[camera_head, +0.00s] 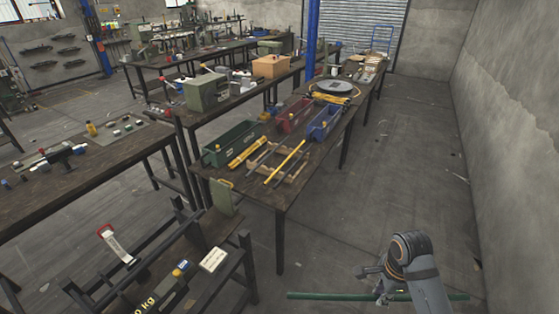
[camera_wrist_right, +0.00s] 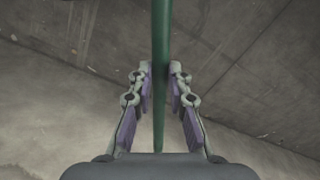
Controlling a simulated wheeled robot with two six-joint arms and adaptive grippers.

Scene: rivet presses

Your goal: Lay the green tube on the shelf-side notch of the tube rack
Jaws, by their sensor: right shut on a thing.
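The green tube (camera_head: 325,296) is held level, low at the bottom right of the head view, over the floor and away from the tables. My right gripper (camera_head: 383,294) is shut on it near its middle. In the right wrist view the green tube (camera_wrist_right: 160,40) runs straight between the two purple-padded fingers (camera_wrist_right: 160,80). The wooden tube rack (camera_head: 293,171) stands on the near end of the long table, with a yellow tube (camera_head: 285,162) and a darker bar lying across it. Its notches are too small to tell apart. My left gripper is not in view.
Green (camera_head: 232,143), red (camera_head: 294,114) and blue (camera_head: 325,122) bins stand behind the rack. More yellow tubes lie by the green bin. A low weight stand (camera_head: 170,285) is at the bottom left. The floor between the long table (camera_head: 270,194) and right wall is clear.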

